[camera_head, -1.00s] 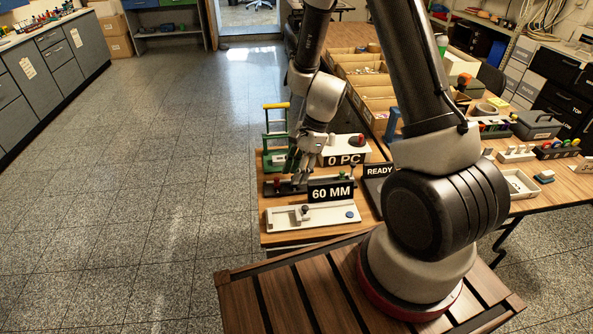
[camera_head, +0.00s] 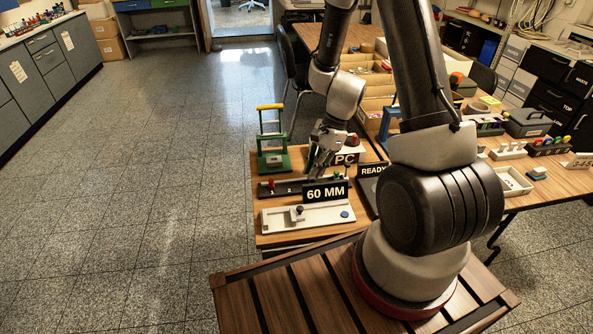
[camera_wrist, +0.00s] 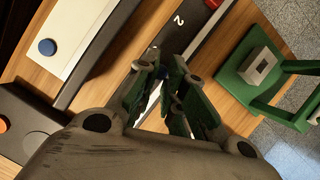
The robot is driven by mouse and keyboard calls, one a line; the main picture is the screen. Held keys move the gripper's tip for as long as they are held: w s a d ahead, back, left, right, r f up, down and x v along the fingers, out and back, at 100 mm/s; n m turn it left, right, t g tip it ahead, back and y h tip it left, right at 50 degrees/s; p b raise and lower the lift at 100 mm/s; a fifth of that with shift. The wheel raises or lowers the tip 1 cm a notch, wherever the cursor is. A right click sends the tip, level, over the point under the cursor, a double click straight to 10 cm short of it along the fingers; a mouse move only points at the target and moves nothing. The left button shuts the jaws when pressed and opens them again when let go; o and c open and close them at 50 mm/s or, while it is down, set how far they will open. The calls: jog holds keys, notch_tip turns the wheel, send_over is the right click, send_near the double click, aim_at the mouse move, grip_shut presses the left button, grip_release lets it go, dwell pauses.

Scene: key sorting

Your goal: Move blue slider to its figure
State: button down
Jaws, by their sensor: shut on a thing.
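The black slider rail (camera_head: 296,187) lies on the wooden bench top behind the 60 MM sign. A red slider (camera_head: 271,184) stands near its left end, and a green knob (camera_head: 337,176) shows near its right end. My gripper (camera_head: 313,173) is over the rail between them, fingers pointing down. In the wrist view the fingers (camera_wrist: 160,62) are closed in at the rail (camera_wrist: 122,52), beside a small dark bluish piece (camera_wrist: 151,53), probably the blue slider, mostly hidden by them. A white figure 2 (camera_wrist: 178,20) shows on the rail; other figures are hidden.
A green frame with a yellow handle (camera_head: 271,140) stands behind. The READY panel (camera_head: 372,190) is to the right. Open floor lies left.

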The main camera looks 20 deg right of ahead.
jog(key=shift+s+d, duration=0.2)
jog(key=shift+d, duration=0.55)
jog(key=shift+s+d, duration=0.15)
jog(key=shift+d, duration=0.55)
jog(key=c, duration=1.4)
grip_release()
jog(key=shift+c, duration=0.2)
jog(key=v, duration=1.2)
jog(key=shift+w, duration=0.1)
